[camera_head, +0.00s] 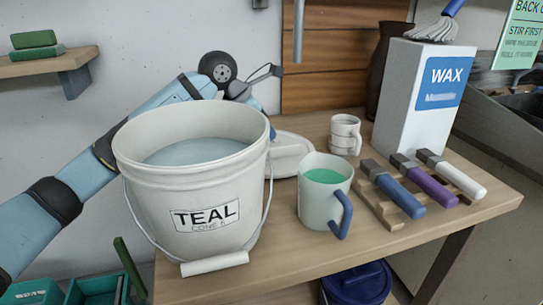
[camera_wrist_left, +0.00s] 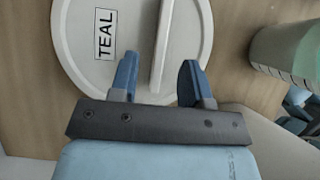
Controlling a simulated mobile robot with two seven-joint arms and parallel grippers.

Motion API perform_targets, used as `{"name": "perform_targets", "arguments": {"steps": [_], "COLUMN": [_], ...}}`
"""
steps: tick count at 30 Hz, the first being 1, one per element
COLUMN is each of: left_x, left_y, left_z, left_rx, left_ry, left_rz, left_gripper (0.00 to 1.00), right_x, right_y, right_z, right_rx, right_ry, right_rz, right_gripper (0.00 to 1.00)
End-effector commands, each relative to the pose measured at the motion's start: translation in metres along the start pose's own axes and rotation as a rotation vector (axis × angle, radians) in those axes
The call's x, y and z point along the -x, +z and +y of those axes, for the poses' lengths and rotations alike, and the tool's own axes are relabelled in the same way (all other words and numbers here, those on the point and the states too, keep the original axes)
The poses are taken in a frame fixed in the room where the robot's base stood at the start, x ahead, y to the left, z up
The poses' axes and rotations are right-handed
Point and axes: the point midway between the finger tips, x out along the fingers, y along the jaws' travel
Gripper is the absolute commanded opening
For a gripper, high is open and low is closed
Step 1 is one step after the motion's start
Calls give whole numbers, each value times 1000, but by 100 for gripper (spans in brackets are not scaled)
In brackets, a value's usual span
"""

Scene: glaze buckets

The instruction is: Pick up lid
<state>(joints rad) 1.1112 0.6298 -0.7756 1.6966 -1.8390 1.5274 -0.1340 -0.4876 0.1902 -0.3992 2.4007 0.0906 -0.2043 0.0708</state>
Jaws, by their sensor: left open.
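The round white lid (camera_wrist_left: 85,60), labelled TEAL, lies flat on the wooden table in the left wrist view. A raised straight handle bar (camera_wrist_left: 162,35) crosses its middle. In the head view the lid (camera_head: 290,152) shows only partly, behind the white TEAL bucket (camera_head: 190,175), which is open and holds pale blue-grey glaze. My left gripper (camera_wrist_left: 159,62) is open over the lid, with one blue finger on each side of the bar's line. I cannot tell whether the fingers touch it. In the head view its fingertips are hidden behind the bucket. My right gripper is not in view.
A mug of green glaze (camera_head: 324,188) stands right of the bucket. Behind it is a small cup (camera_head: 345,135). A rack (camera_head: 380,205) with several handled tools and a WAX box (camera_head: 422,100) fill the right side. A blue pail (camera_head: 357,285) sits below the tabletop.

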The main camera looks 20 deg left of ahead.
Motion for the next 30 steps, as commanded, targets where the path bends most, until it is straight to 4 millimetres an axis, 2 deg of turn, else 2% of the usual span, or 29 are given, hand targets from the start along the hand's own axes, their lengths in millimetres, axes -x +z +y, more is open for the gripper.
{"name": "perform_targets", "arguments": {"steps": [12, 19, 20, 25, 30], "left_x": [-50, -52, -52, -52, -51], "left_y": [-4, -3, -3, -3, -3], "left_z": [-3, -2, -2, -2, -2], "left_rx": [1, 0, 0, 0, 0], "left_ry": [-2, 0, 0, 0, 0], "left_rz": [-1, 0, 0, 0, -1], "left_gripper": [44, 44, 41, 2, 0], "right_x": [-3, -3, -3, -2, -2], "right_y": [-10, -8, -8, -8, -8], "right_z": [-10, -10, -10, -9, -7], "right_rx": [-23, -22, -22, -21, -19], "right_ry": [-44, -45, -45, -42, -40], "right_rz": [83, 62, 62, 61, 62], "right_gripper": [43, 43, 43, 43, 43]}}
